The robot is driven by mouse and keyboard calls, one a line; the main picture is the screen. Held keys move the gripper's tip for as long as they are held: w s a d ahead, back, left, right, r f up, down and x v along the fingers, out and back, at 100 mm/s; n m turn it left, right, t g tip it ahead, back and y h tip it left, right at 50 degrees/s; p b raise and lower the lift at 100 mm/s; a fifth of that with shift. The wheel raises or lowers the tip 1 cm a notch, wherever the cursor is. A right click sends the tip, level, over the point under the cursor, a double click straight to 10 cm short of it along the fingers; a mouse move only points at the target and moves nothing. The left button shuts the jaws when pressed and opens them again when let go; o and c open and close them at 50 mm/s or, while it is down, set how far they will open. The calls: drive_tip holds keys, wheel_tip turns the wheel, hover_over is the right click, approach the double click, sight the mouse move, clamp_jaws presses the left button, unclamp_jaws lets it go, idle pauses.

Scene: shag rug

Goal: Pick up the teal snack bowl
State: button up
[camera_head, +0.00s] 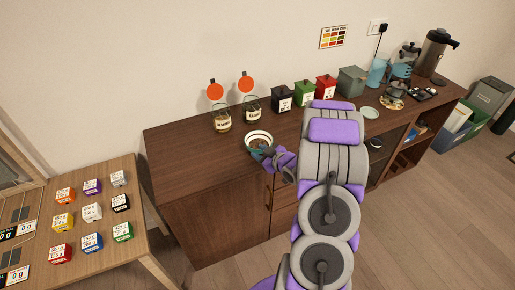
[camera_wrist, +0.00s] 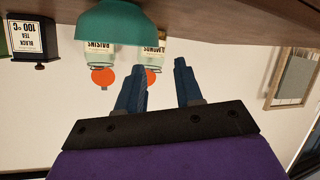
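The teal snack bowl (camera_head: 257,134) stands on the brown sideboard near its front edge. In the head view its pale rim and inside show, with something brown in it. My gripper (camera_head: 265,154) is at the bowl's near side and hides part of it. In the wrist view, which is upside down, the teal outer wall of the bowl (camera_wrist: 115,22) shows at the top, above and left of the fingertips. My gripper (camera_wrist: 158,66) has its two fingers apart with nothing held between them. Whether a finger touches the bowl I cannot tell.
Two labelled jars (camera_head: 222,121) (camera_head: 252,105) with orange discs above them stand behind the bowl. A black tea box (camera_head: 281,99), green box (camera_head: 304,94) and red box (camera_head: 326,88) stand to the right. A lower table (camera_head: 110,240) with several coloured cubes is at left. The sideboard's left top is clear.

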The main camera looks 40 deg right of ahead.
sight(253, 150)
drive_tip(key=shift+w+a+f, duration=0.1)
drive_tip(key=shift+w+f, duration=0.15)
drive_tip(key=shift+w, duration=0.45)
drive_tip(key=shift+w+f, duration=0.1)
drive_tip(key=shift+w, duration=0.15)
drive_tip(key=shift+w+d+f+b, duration=0.3)
drive_tip(key=shift+w+d+f, duration=0.15)
drive_tip(key=shift+d, duration=0.1)
drive_tip(key=shift+w+d+f+b, duration=0.25)
drive_tip(key=shift+w+d+f, duration=0.15)
drive_tip(key=shift+d, duration=0.15)
drive_tip(key=w, duration=0.2)
drive_tip(key=w+a+b, duration=0.1)
drive_tip(key=shift+f, duration=0.4)
drive_tip(key=shift+w+a+r, duration=0.1)
drive_tip(key=shift+w+a, duration=0.05)
drive_tip(key=shift+a, duration=0.4)
drive_tip(key=shift+d+f, duration=0.2)
drive_tip(key=shift+d, duration=0.65)
drive_tip(key=c, duration=0.5)
clamp_jaws()
drive_tip(key=shift+a+r, duration=0.15)
drive_tip(key=shift+a, duration=0.4)
